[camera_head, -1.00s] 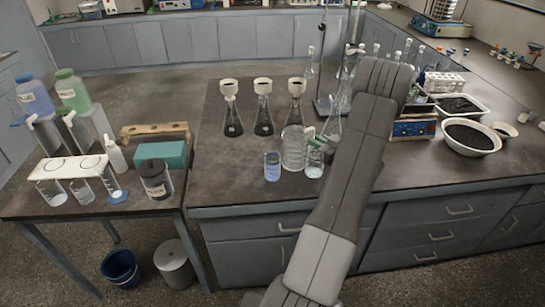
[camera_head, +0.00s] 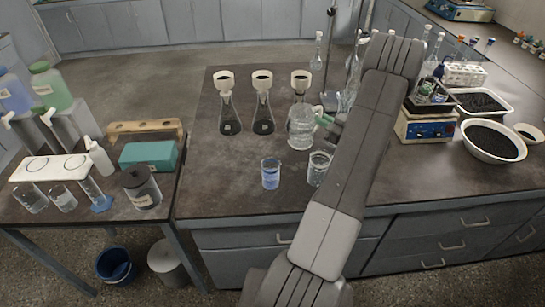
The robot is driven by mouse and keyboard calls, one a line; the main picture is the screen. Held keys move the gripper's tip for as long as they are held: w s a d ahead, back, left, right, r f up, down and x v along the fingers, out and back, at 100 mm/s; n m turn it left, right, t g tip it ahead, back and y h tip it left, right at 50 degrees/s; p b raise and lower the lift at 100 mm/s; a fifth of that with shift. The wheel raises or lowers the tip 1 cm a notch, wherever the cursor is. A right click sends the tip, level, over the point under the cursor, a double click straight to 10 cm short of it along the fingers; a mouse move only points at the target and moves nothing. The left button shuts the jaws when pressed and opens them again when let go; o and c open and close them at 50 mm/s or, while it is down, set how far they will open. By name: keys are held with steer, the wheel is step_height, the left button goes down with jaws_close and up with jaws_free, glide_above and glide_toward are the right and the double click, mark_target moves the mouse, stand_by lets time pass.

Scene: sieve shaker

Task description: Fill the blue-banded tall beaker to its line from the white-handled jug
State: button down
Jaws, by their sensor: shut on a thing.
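A clear, rounded jug (camera_head: 301,128) is in front of the right-hand flask over the middle bench. My gripper (camera_head: 331,123) is at that side, shut on the jug, largely hidden by my arm. The jug looks upright. A blue-tinted beaker (camera_head: 271,175), likely the blue-banded one, stands near the front edge, below and left of the jug in the picture. Its line and fill level are too small to read. A second clear beaker (camera_head: 318,169) stands right of it, close to my arm.
Flasks with funnels (camera_head: 231,115) stand behind on the left. A blue-fronted device (camera_head: 427,128) and bowls of dark grains (camera_head: 492,142) are to the right. The side table (camera_head: 150,215) holds several vessels and a teal box (camera_head: 148,155). The bench left of the blue-tinted beaker is clear.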

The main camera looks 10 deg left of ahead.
mark_target(312, 115)
steer(key=shift+r, duration=0.2)
steer(key=shift+s+a+r+n+p, duration=0.15)
steer(key=shift+s+r+n+p, duration=0.05)
steer(key=shift+r+n, duration=0.3)
steer(key=shift+s+a+r+n+p, duration=0.15)
steer(key=shift+r+n, duration=0.3)
steer(key=shift+n, duration=0.05)
steer(key=shift+s+a+n+h+b, duration=0.3)
steer(key=shift+s+a+n+b, duration=0.2)
steer(key=shift+n, duration=0.3)
steer(key=shift+s+r+n, duration=0.1)
steer(key=shift+r+n, duration=0.1)
steer(key=shift+n, duration=0.1)
steer(key=shift+s+a+r+n, duration=0.4)
steer(key=shift+s+a+n, duration=0.1)
steer(key=shift+a+n, duration=0.1)
steer(key=shift+s+f+h+b, duration=0.15)
steer(key=shift+f+h+b, duration=0.1)
steer(key=shift+h+b, duration=0.1)
steer(key=shift+r+n, duration=0.1)
steer(key=shift+n, duration=0.2)
steer(key=shift+s+a+f+n+b, duration=0.3)
steer(key=shift+s+a+n+b, duration=0.1)
steer(key=shift+s+a+b, duration=0.05)
